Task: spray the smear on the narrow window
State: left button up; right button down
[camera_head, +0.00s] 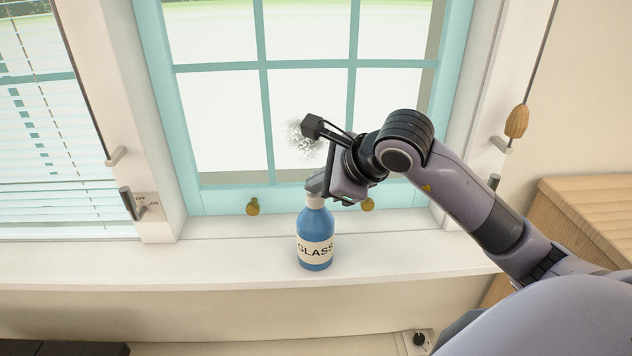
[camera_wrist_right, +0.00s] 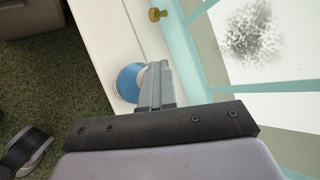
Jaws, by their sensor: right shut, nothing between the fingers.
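A blue spray bottle (camera_head: 315,232) with a pale label reading "GLASS" stands upright on the white window sill. In the right wrist view its blue body (camera_wrist_right: 128,82) shows partly behind the fingers. The smear (camera_head: 300,146) is a grey speckled patch low on the teal-framed window (camera_head: 264,110), partly covered by my wrist parts; it also shows in the right wrist view (camera_wrist_right: 250,32). My right gripper (camera_head: 318,184) is shut and empty, with its fingertips at the bottle's top. I cannot tell whether they touch it. My left gripper is out of view.
The white sill (camera_head: 230,258) is clear on both sides of the bottle. Brass knobs (camera_head: 253,206) sit on the lower window frame. Blinds (camera_head: 40,130) cover the left window. A wooden pull (camera_head: 517,121) hangs at right, above a wooden cabinet (camera_head: 585,210).

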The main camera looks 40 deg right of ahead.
jog(key=shift+s+f+g, duration=0.2)
jog(key=shift+f+g, duration=0.1)
jog(key=shift+f, duration=0.55)
notch_tip(320, 180, up, 2)
jog(key=shift+w+r+p, duration=0.1)
jog(key=shift+r+p, duration=0.15)
jog(key=shift+p, duration=0.9)
jog(key=shift+r+p, duration=1.2)
jog(key=shift+r, duration=0.7)
jog(key=shift+w+d, duration=0.1)
